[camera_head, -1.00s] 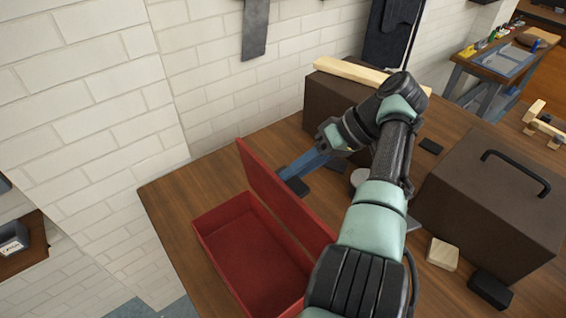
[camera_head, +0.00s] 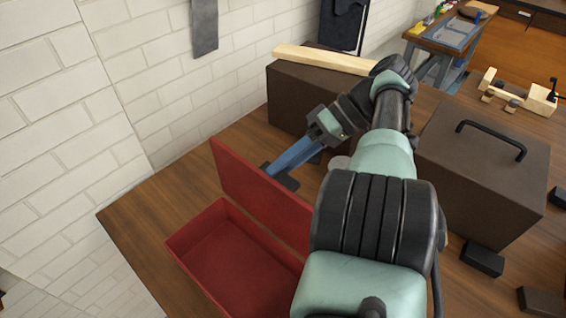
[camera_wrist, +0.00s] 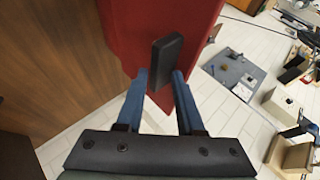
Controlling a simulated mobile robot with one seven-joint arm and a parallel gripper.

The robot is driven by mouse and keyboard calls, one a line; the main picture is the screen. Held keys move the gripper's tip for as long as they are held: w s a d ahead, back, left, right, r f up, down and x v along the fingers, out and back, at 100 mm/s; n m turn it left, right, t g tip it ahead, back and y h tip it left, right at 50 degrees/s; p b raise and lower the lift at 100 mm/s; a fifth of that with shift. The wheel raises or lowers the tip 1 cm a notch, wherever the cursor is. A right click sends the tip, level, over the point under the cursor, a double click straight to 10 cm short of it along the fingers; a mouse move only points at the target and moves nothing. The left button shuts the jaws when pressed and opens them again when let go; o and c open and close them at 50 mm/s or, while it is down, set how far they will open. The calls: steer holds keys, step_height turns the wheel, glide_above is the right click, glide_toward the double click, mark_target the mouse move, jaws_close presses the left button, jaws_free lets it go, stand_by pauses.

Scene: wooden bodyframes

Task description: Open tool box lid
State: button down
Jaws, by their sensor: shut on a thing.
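The red tool box (camera_head: 177,246) sits on the wooden bench with its inside showing empty. Its red lid (camera_head: 255,192) stands raised along the box's far side; it also shows in the wrist view (camera_wrist: 125,30). A black handle (camera_wrist: 165,60) is on the lid's outer face and shows dark behind the lid in the head view (camera_head: 283,180). My gripper (camera_head: 283,168) is behind the lid, its blue fingers shut on the handle. In the wrist view, the fingers (camera_wrist: 160,80) lie on either side of the handle. My arm hides the box's right end.
A dark brown case (camera_head: 485,175) with a black handle stands on the right. Another brown box (camera_head: 300,100) with a wooden bar (camera_head: 335,60) on top stands behind my gripper by the brick wall. Small dark blocks (camera_head: 482,259) lie at right. Bench at left is bare.

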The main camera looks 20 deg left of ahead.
steer(key=shift+s+d+f, duration=0.1)
steer(key=shift+s+f, duration=0.05)
steer(key=shift+f, duration=0.5)
steer(key=shift+s+d+f, duration=0.1)
steer(key=shift+s+f, duration=0.05)
steer(key=shift+f, duration=0.45)
steer(key=c, duration=1)
jaws_free()
steer(key=shift+o, duration=0.8)
steer(key=shift+w+a+f, duration=0.1)
steer(key=shift+w+a, duration=0.05)
steer(key=shift+r, duration=0.25)
step_height(320, 180, up, 11)
steer(key=p, duration=1.2)
steer(key=shift+w+a, duration=0.1)
